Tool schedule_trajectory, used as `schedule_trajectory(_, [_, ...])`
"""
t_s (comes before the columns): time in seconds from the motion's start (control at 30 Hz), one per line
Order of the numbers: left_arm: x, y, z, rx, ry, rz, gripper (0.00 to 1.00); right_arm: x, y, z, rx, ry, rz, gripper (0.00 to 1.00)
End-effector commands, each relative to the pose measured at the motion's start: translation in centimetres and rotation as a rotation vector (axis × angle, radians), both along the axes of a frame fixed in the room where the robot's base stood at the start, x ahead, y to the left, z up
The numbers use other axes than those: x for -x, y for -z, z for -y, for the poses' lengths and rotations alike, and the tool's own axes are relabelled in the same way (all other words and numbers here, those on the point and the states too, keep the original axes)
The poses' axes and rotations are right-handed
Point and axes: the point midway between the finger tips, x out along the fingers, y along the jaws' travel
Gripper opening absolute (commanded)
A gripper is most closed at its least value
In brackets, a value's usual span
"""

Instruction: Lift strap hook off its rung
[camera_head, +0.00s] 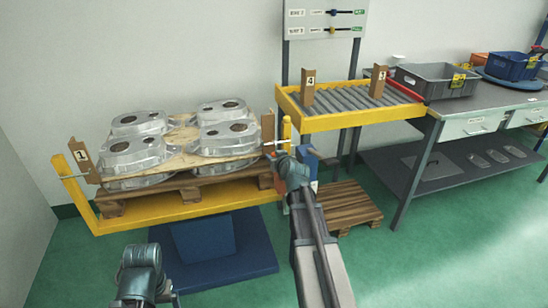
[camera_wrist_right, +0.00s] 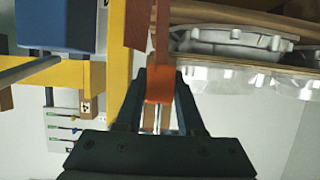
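An orange strap hook (camera_wrist_right: 158,86) shows between the fingertips of my right gripper (camera_wrist_right: 160,76) in the right wrist view. It fills the gap between the fingers, which look closed on it. An orange-brown strap (camera_wrist_right: 160,30) runs from it to the top of the picture. Bright metal shows below it between the fingers; I cannot make out the rung or its contact with the hook. In the head view my right gripper is at the right end of the yellow frame (camera_head: 160,216), its fingers mostly hidden by my arm. My left gripper is not clearly visible.
Aluminium castings (camera_head: 135,155) lie stacked on a wooden pallet (camera_head: 190,189) close to my right gripper. A blue block (camera_wrist_right: 60,22) and a yellow post (camera_wrist_right: 117,60) are close by. A roller conveyor (camera_head: 345,98) and a workbench (camera_head: 455,103) stand to the right.

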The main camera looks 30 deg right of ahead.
Motion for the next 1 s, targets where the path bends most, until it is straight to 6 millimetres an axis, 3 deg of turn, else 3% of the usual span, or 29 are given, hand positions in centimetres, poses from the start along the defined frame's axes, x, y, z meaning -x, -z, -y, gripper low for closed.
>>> schedule_trajectory(0.03, [0.0,0.0,0.0,0.000,0.000,0.000,0.91,0.0,0.0,0.0,0.000,0.000,0.000,0.11])
schedule_trajectory(0.1, [0.0,0.0,0.0,0.000,0.000,0.000,0.91,0.0,0.0,0.0,0.000,0.000,0.000,0.00])
schedule_trajectory(0.57, [0.0,-0.2,0.0,0.000,0.000,0.000,0.91,0.0,-0.2,0.0,0.000,0.000,0.001,0.00])
schedule_trajectory(0.8, [0.0,-1.9,0.0,0.000,0.000,0.000,0.91,0.0,-2.0,0.0,0.000,0.000,0.001,0.00])
schedule_trajectory(1.0, [0.0,-1.5,0.0,0.000,0.000,0.000,0.91,-0.8,-1.5,-3.7,0.001,-0.005,0.000,0.00])
